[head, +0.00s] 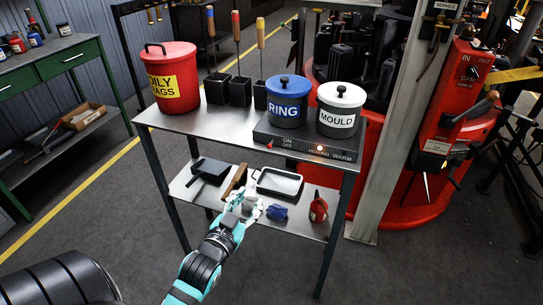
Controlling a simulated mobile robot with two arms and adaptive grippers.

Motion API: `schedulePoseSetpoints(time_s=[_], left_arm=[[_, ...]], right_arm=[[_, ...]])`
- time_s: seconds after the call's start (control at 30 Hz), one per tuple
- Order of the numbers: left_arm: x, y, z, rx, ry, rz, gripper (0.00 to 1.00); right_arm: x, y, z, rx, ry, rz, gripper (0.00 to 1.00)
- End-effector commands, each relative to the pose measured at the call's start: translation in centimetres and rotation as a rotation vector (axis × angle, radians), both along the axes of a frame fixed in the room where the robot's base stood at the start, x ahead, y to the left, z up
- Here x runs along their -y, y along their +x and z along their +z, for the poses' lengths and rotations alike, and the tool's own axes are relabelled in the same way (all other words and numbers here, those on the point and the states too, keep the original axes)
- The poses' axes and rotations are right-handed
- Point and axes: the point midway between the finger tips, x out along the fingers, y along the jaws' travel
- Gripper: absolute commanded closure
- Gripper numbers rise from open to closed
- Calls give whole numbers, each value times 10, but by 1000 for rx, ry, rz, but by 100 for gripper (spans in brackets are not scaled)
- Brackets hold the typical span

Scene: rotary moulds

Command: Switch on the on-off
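The on-off switch is a small red rocker (269,145) at the left of the front face of a dark warmer base (345,146), beside the words ON and OFF. Its position is too small to tell. My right gripper is out of view.
A blue RING pot (287,103) and a white MOULD pot (340,112) stand on the base. A red OILY RAGS bin (172,80) and tools in black holders (240,90) share the metal table (215,122). The lower shelf holds a tray (279,182).

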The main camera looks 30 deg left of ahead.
Motion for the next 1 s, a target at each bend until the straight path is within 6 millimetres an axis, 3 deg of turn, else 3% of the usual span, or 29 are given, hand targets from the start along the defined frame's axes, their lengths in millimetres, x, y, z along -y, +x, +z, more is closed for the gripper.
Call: schedulePoseSetpoints(time_s=[0.03, 0.13, 0.37, 1.0], left_arm=[[-2, -3, 18, 43, 14, 7, 63], [-4, -8, 45, 95, 31, 12, 63], [-9, 6, 57, 115, 40, 15, 63], [-37, 135, 57, 113, 38, 14, 63]], right_arm=[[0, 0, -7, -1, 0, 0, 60], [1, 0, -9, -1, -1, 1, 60], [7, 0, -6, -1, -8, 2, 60], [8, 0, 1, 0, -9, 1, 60]])
